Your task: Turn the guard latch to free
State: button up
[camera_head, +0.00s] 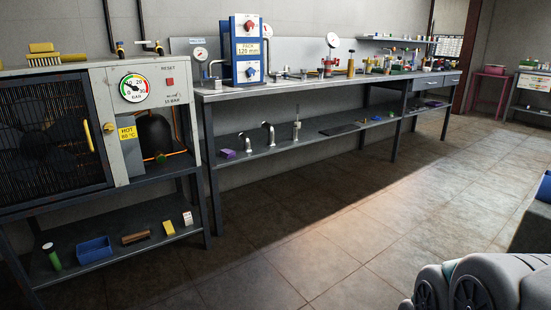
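A cabinet unit stands at the left, with a dark mesh guard (45,140) over a fan. The guard looks closed. A slim yellow handle (88,136) stands upright near its right edge. A small yellow piece (108,128) sits on the light grey frame just right of the guard. It looks like the guard latch, but it is too small to tell its setting. My gripper is not in view. Grey rounded parts at the lower right seem to be my own arm, far from the guard.
A gas gauge (134,88), a yellow HOT label (127,133) and a black tank (153,132) are right of the guard. A brush (45,58) lies on top. A blue bin (94,249) sits on the lower shelf. A long workbench (290,88) runs along the wall. The floor in front is clear.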

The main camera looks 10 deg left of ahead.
aim_at(108, 126)
jog(key=i+l+u, duration=0.1)
jog(key=i+u, duration=0.35)
jog(key=i+l+u, duration=0.25)
jog(key=u, duration=0.2)
jog(key=i+l+u, duration=0.6)
jog(key=l+u, duration=0.25)
jog(key=i+l+u, duration=0.2)
jog(key=l, duration=0.2)
jog(key=l+u, duration=0.25)
jog(key=i+l+u, duration=0.2)
jog(key=l, duration=0.35)
jog(key=k+j, duration=0.05)
jog(key=k, duration=0.05)
